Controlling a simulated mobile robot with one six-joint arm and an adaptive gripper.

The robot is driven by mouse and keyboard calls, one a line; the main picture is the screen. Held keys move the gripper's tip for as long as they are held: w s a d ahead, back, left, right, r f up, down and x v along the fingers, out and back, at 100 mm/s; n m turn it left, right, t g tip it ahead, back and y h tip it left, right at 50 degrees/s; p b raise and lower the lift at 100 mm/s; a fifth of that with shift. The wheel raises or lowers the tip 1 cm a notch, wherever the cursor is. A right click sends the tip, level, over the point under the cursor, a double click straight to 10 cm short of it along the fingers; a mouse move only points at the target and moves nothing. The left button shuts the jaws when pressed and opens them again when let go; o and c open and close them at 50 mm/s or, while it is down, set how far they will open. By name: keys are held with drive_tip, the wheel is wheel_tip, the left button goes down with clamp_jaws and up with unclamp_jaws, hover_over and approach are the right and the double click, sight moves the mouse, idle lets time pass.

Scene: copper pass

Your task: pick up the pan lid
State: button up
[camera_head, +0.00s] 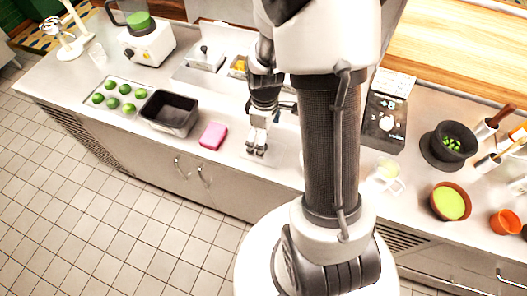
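My gripper (256,149) points down over the steel counter, near its front edge and right of a pink block. Its two fingers look close together, and I cannot tell whether they are open or shut. A pale, partly see-through flat piece (284,152) lies under and beside the fingers; I cannot tell what it is. A lid with a dark knob (205,52) sits on a steel pan set in the back of the counter, behind and left of my gripper. Nothing clear shows between the fingers.
Left of my gripper are the pink block (212,136), a dark empty tub (170,113) and a tray of limes (120,97). A blender (147,42) stands behind. A black scale (386,120), a mortar (450,145) and a green-filled bowl (450,202) stand right. My arm hides the counter's middle.

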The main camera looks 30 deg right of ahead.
wheel_tip(320, 180, down, 6)
drive_tip(key=shift+a+r+b, duration=0.1)
drive_tip(key=shift+a+b, duration=0.05)
drive_tip(key=shift+b, duration=0.9)
drive_tip(key=shift+r, duration=0.1)
drive_tip(key=shift+s, duration=0.1)
drive_tip(key=shift+c, duration=0.5)
drive_tip(key=c, duration=0.8)
drive_tip(key=shift+s+a, duration=0.1)
drive_tip(key=c, duration=0.6)
drive_tip(key=shift+c, duration=0.2)
